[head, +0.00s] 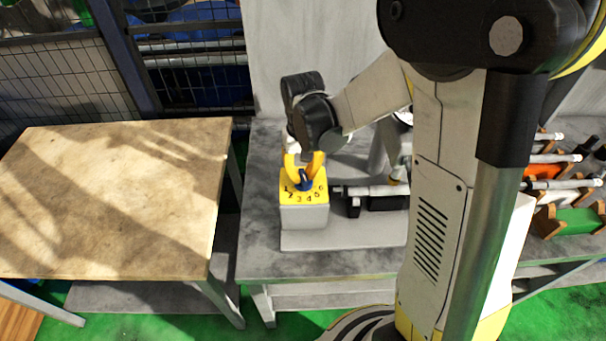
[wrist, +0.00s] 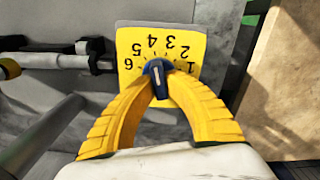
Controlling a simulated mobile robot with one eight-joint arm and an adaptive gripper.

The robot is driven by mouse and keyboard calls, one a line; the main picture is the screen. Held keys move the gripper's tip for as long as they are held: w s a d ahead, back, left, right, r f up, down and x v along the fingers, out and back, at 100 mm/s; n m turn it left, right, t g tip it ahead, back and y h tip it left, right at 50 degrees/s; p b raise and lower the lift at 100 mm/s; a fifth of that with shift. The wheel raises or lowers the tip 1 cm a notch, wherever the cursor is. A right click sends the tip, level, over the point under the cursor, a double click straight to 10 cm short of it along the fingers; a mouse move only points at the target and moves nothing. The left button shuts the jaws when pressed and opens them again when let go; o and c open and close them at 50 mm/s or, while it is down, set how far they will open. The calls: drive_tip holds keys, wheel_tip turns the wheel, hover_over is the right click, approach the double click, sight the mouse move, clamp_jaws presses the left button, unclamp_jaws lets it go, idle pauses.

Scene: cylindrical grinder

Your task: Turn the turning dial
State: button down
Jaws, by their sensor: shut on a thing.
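The turning dial (head: 305,180) is a small dark blue knob on a yellow plate (head: 313,187) marked 1 to 6, on top of a grey block. In the wrist view the dial (wrist: 157,72) has a pale pointer line, and the plate (wrist: 185,40) appears upside down. My gripper (head: 305,173) reaches down from above with its yellow fingers on either side of the dial. In the wrist view my gripper (wrist: 157,82) has both fingertips closed against the knob. The fingers hide part of the knob's sides and the plate's near edge.
The grinder's grey body (head: 290,243) stands on a grey bench (head: 350,262). A horizontal shaft (head: 370,190) lies right of the plate. A wooden table (head: 110,200) stands to the left. Several coloured racks with shafts (head: 575,222) sit at the right.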

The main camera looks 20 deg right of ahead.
idle(0.4)
drive_tip(key=c, duration=1.4)
unclamp_jaws()
wheel_tip(320, 180, up, 12)
drive_tip(key=t+b, duration=0.2)
drive_tip(key=t, duration=0.2)
approach(303, 173)
drive_tip(key=s+r, duration=0.4)
drive_tip(key=s+t, duration=0.1)
drive_tip(key=s, duration=0.1)
drive_tip(key=s+f+t, duration=0.1)
drive_tip(key=s+t, duration=0.1)
drive_tip(key=s, duration=0.1)
drive_tip(key=shift+s+f+n+b, duration=0.25)
drive_tip(key=shift+s+n+b, duration=0.1)
drive_tip(key=shift+n+b, duration=0.05)
